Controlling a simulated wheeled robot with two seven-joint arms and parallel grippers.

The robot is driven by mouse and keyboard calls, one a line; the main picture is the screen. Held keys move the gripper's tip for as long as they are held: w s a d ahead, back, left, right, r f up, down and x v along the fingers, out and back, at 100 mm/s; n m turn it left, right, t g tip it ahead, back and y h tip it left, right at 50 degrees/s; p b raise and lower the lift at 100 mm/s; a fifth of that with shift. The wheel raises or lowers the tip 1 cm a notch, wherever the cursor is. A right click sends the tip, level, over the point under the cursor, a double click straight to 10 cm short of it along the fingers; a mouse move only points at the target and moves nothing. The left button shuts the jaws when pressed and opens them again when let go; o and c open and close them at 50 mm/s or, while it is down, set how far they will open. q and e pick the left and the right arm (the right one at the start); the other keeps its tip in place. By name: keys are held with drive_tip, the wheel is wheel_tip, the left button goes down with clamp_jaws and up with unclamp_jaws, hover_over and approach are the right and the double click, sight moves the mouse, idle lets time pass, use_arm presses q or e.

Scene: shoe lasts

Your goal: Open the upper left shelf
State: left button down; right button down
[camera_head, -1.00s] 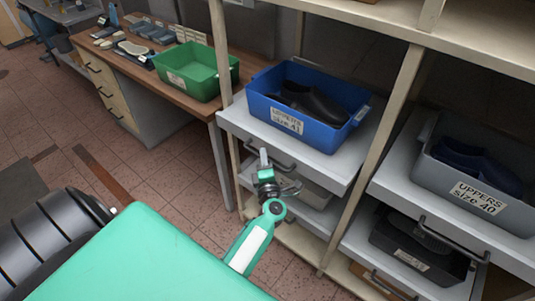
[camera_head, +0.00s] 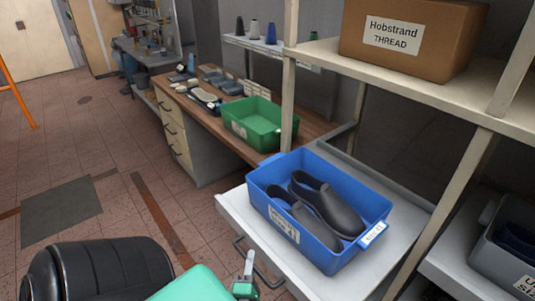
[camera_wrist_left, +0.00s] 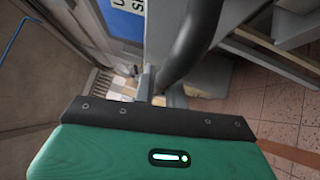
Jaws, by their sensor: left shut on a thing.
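The upper left shelf (camera_head: 408,212) is a light grey pull-out tray between the rack posts. It stands out well past the front of the rack. A blue bin (camera_head: 330,258) with a pair of dark shoes (camera_head: 330,207) sits on it. Its dark bar handle (camera_head: 264,274) is on the front edge, and a dark curved bar (camera_wrist_left: 190,45) looms close in the left wrist view. My left gripper (camera_head: 248,266) is at the handle, shut on it; its fingertips are small and partly hidden. My right gripper is not in view.
A workbench (camera_head: 205,122) with a green bin (camera_head: 258,124) stands behind the tray at left. A cardboard box (camera_head: 410,38) sits on the board above. A grey bin (camera_head: 490,255) is at the right. The tiled floor at left is open.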

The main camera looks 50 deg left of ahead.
use_arm(q)
drive_tip(key=shift+s+a, duration=0.1)
drive_tip(key=shift+s, duration=1.25)
drive_tip(key=c, duration=1.5)
unclamp_jaws()
drive_tip(key=shift+o, duration=0.2)
drive_tip(key=b+v, duration=0.5)
drive_tip(key=v, duration=0.9)
drive_tip(key=shift+w, duration=0.15)
